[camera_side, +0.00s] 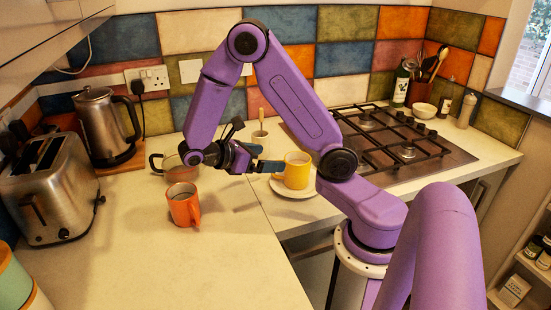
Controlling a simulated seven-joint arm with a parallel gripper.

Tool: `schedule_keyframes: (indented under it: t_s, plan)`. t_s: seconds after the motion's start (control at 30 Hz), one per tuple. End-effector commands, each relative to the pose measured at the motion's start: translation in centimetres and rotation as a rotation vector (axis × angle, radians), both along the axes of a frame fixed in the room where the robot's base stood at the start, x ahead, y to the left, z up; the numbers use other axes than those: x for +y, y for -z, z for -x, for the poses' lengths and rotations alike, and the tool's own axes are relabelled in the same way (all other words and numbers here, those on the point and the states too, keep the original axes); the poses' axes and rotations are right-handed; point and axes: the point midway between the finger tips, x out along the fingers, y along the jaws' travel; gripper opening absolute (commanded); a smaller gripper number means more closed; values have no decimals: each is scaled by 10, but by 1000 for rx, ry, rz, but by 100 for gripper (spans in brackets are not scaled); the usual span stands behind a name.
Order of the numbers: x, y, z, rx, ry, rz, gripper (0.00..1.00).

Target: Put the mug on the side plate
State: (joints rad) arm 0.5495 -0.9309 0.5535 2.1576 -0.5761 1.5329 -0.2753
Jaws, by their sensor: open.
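A yellow mug (297,170) stands upright on the white side plate (293,191), right of the middle of the counter. My gripper (266,159) is open, its fingers pointing right, just left of the yellow mug. I cannot tell whether a finger touches the mug. An orange mug (183,206) stands upright on the bare counter, in front of and left of my gripper, with its handle to the right. Part of the plate is hidden under the yellow mug.
A pale cup (260,137) holding a wooden handle stands behind my gripper. A toaster (48,189) and kettle (104,125) stand left, a gas hob (405,151) right. The front counter is clear.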

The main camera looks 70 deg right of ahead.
Motion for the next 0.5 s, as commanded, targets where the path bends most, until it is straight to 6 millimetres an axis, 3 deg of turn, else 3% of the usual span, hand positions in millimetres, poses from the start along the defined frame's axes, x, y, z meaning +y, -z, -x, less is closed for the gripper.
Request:
schedule_keyframes:
  t_s: [0.27, 0.5]
  plan:
    - [26, -5, 8, -120, -32, -103, 100]
    - [81, -7, 46, -374, -86, -408, 100]
